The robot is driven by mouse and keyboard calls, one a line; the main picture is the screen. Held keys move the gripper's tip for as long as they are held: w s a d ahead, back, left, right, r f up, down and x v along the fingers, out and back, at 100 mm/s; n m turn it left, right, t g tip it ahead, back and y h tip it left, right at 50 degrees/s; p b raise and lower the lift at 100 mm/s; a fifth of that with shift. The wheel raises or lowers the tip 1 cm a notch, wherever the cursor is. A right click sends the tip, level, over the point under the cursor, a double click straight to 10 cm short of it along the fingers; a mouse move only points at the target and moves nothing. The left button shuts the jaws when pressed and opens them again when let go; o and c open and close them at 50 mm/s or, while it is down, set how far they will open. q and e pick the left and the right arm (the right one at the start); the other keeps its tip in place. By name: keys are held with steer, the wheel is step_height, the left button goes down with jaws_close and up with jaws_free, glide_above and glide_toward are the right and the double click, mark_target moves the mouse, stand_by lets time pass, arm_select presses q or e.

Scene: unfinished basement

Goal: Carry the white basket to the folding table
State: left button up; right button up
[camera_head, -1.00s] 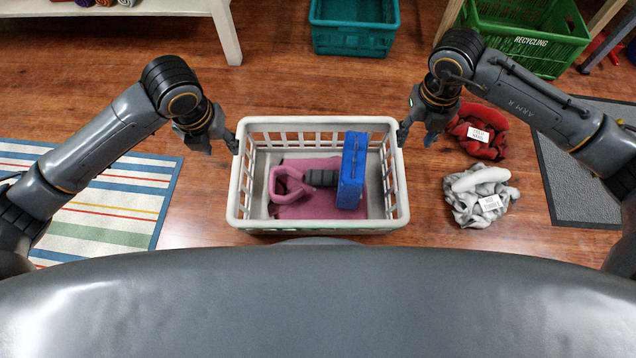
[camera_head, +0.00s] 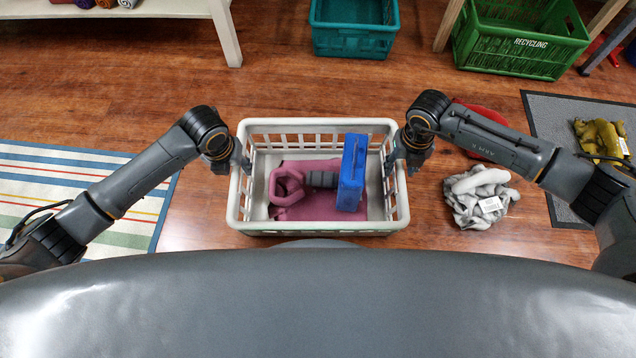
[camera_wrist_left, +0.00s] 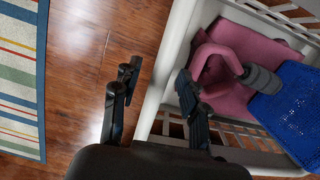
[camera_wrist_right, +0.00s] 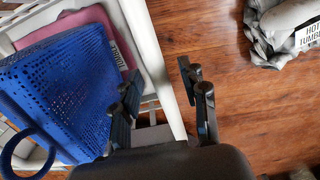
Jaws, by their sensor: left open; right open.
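The white basket (camera_head: 318,229) stands on the wooden floor in front of me. It holds a pink cloth (camera_head: 325,206), a grey-and-pink object and a blue perforated box (camera_head: 352,172). My left gripper (camera_head: 240,160) is at the basket's left end. In the left wrist view, its open fingers (camera_wrist_left: 158,90) lie on either side of the white rim (camera_wrist_left: 172,72). My right gripper (camera_head: 398,155) is at the right end; in the right wrist view its open fingers (camera_wrist_right: 164,92) also straddle the rim (camera_wrist_right: 150,50). I cannot identify a folding table.
A grey-and-white cloth (camera_head: 478,198) and a partly hidden red cloth (camera_head: 480,112) lie right of the basket. A yellow-green cloth (camera_head: 600,138) lies on a grey mat (camera_head: 560,110). Teal (camera_head: 354,40) and green RECYCLING (camera_head: 515,45) crates stand behind. A striped rug (camera_head: 90,190) is left.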

arm_select(q)
steer(key=shift+f, duration=0.35)
arm_select(e)
steer(key=shift+f, duration=0.35)
arm_select(q)
jaws_close()
arm_select(e)
jaws_close()
arm_select(q)
steer(key=shift+w, duration=0.1)
